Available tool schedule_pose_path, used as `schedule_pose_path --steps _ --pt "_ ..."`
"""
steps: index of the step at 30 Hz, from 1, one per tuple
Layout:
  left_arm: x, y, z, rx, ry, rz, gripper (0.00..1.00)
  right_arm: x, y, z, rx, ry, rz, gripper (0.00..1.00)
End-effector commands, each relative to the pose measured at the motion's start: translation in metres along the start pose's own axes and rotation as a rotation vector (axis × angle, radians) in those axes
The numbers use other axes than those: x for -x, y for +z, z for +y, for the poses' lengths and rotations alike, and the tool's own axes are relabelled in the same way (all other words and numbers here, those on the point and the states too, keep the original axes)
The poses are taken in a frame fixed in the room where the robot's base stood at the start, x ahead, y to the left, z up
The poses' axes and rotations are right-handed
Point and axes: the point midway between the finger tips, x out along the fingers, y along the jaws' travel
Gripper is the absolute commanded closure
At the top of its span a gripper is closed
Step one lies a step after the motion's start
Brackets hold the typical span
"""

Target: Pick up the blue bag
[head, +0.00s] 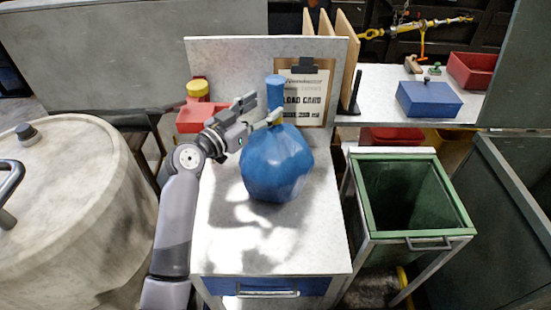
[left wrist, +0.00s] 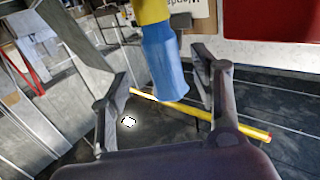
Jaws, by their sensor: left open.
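The blue bag (head: 277,165) stands upright on the pale table, with a round body and a narrow neck (head: 275,92) at the top. My left gripper (head: 265,109) is open at the left side of the neck, above the body. In the left wrist view a blue piece (left wrist: 163,65), which looks like the neck, shows beyond and between the spread fingers of the gripper (left wrist: 165,82). I cannot tell whether a finger touches the bag. My right gripper is not in view.
The table (head: 225,250) has an upright back panel with a clipboard (head: 303,95). A red and yellow object (head: 196,108) sits behind my left arm. A green open bin (head: 408,195) stands to the right. A large pale drum (head: 70,210) stands at the left. The table's front is clear.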

Motion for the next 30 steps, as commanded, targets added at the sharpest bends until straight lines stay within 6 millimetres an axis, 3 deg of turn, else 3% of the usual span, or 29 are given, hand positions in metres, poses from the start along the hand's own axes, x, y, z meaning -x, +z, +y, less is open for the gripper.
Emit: schedule_pose_path --steps 5,16,26,30 --pt "-0.01 0.0 0.0 0.001 0.0 0.0 0.43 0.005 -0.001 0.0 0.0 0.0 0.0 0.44" --pt "-0.054 0.004 -0.004 0.002 0.0 0.0 0.43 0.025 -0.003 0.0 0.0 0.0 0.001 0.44" --pt "-0.058 0.006 -0.004 0.001 -0.001 -0.001 0.44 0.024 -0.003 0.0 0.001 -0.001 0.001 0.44" --pt "-0.058 0.006 -0.004 0.001 0.0 -0.001 0.53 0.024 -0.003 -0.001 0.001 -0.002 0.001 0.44"
